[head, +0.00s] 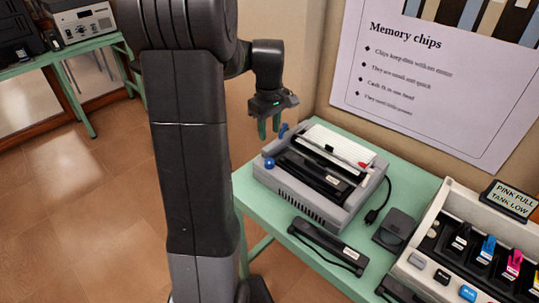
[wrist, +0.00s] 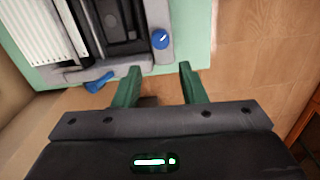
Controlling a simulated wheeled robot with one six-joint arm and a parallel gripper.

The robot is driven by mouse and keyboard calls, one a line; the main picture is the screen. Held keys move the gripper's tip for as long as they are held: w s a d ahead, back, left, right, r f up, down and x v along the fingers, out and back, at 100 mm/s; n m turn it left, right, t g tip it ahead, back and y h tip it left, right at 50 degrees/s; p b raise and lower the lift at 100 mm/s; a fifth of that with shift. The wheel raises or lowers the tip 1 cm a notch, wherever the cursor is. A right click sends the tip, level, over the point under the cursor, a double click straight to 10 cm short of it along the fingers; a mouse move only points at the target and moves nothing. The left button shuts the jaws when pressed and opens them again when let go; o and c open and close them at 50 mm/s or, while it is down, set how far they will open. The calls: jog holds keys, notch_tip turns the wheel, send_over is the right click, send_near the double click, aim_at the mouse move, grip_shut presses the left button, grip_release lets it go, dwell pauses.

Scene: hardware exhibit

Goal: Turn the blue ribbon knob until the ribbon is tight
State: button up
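A grey printer (head: 318,178) with its top open stands on a green table. A round blue knob (head: 269,163) with a small white mark sits on its near left corner. The knob shows in the wrist view (wrist: 159,39) at upper middle, ahead of and between my fingertips. A blue lever (wrist: 98,82) sticks out of the printer's side, left of my fingers; it also shows in the head view (head: 283,130). My gripper (head: 269,128) points down, open and empty, its green fingers (wrist: 159,68) apart from the knob. I cannot tell how tight the ribbon is.
A black cartridge (head: 328,248) lies in front of the printer on the green table (head: 256,199). A cable and a dark grey block (head: 396,228) lie to its right. An ink tank unit (head: 446,204) stands further right. A wall poster (head: 430,90) hangs behind.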

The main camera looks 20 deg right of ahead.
aim_at(269, 161)
notch_tip(269, 161, down, 12)
jog(key=shift+r+p, duration=0.1)
jog(key=shift+p, duration=0.2)
jog(key=c, duration=0.7)
